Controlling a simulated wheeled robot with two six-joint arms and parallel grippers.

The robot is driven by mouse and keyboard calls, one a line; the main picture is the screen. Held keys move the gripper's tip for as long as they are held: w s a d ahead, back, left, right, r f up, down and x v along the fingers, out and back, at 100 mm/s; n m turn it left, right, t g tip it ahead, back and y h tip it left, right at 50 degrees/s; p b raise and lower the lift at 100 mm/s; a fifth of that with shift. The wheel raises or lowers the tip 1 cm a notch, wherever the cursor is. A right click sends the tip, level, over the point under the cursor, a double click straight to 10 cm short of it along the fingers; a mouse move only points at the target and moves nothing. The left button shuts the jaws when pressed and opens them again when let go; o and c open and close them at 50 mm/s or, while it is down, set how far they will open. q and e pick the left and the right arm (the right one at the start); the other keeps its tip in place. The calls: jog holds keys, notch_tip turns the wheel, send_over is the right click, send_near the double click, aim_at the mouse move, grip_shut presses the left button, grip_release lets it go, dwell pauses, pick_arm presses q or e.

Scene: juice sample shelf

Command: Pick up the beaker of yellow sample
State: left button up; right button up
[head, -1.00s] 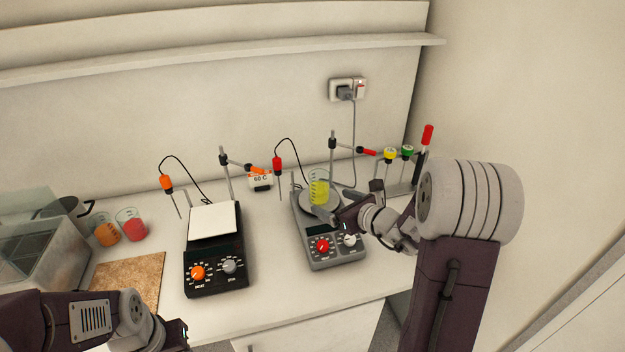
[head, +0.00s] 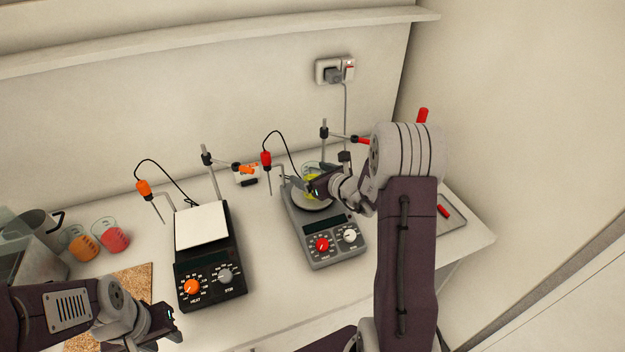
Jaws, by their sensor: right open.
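The beaker of yellow sample (head: 311,180) stands on the round plate of the grey hot plate (head: 320,228). My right gripper (head: 307,187) is at the beaker, in front of its right side, and hides much of it. Its jaws are open; I cannot tell whether the fingers are around the beaker or just beside it. My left gripper (head: 172,322) is low at the left front, far from the beaker. Its fingers are too small and dark to read.
A black hot plate (head: 211,285) with a white top stands left of the grey one. Beakers of orange (head: 84,247) and red (head: 115,240) liquid stand further left. Probes on stands, one red (head: 266,159), rise behind the plates. A tray (head: 456,222) lies at the right.

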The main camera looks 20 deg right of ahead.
jog(key=shift+x, duration=1.45)
jog(key=shift+s+d+r, duration=0.1)
jog(key=shift+s, duration=0.05)
jog(key=c, duration=1.7)
jog(key=shift+r, duration=0.1)
jog(key=shift+r, duration=4.9)
